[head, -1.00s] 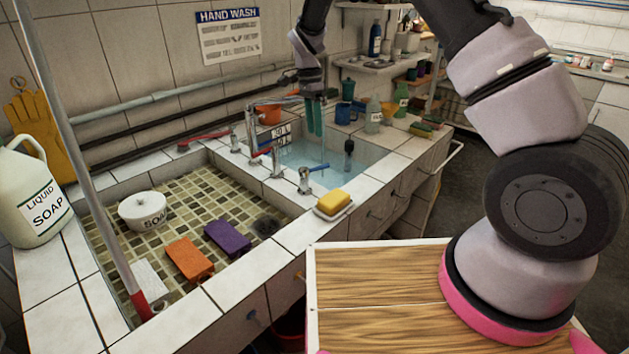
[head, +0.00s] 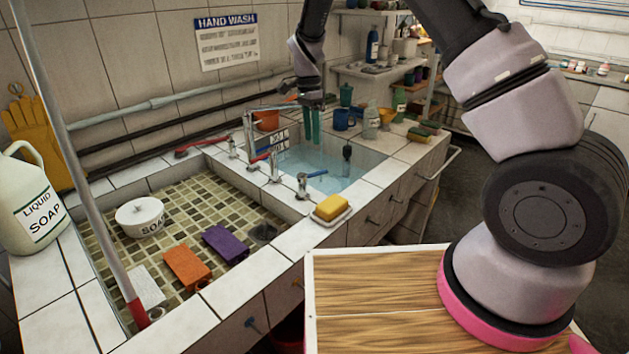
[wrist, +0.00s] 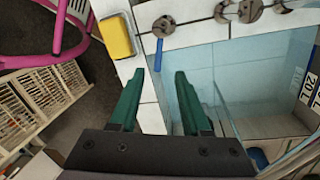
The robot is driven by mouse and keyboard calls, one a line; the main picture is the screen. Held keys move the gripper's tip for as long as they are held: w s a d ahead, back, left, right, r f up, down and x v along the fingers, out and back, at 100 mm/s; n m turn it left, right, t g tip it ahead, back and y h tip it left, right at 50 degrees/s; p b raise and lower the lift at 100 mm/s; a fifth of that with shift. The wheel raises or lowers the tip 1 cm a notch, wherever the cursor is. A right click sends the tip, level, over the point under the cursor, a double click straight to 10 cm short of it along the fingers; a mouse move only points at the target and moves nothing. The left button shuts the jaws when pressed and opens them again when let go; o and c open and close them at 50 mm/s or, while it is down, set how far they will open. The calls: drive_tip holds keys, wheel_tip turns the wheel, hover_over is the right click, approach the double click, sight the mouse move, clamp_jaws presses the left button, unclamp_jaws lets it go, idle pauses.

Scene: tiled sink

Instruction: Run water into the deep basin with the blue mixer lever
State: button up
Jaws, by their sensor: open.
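The blue mixer lever (head: 317,173) sits on a metal valve at the front rim of the deep basin (head: 369,166). It also shows in the wrist view (wrist: 158,56), just beyond my fingertips. The deep basin holds clear bluish water. A metal mixer spout (head: 251,132) stands at its left, with a red lever (head: 259,157) nearby. My gripper (head: 312,142) points down over the basin, with dark green fingers. In the wrist view my gripper (wrist: 160,73) is open and empty; the lever appears between the fingertips but apart from them.
A yellow sponge (head: 330,207) lies on a dish at the front rim. The tiled shallow basin (head: 190,215) at left holds a soap bowl (head: 140,216) and orange and purple blocks. A pole (head: 78,170) crosses the left. Cups and bottles stand behind the deep basin.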

sight(319, 173)
drive_tip(key=s+d+t+y, duration=0.2)
drive_tip(key=s+d+t, duration=0.1)
drive_tip(key=s+t, duration=0.1)
drive_tip(key=x, duration=1)
drive_tip(key=shift+d+f, duration=0.1)
drive_tip(key=shift+f, duration=0.2)
drive_tip(key=shift+s, duration=0.1)
clamp_jaws()
idle(1.0)
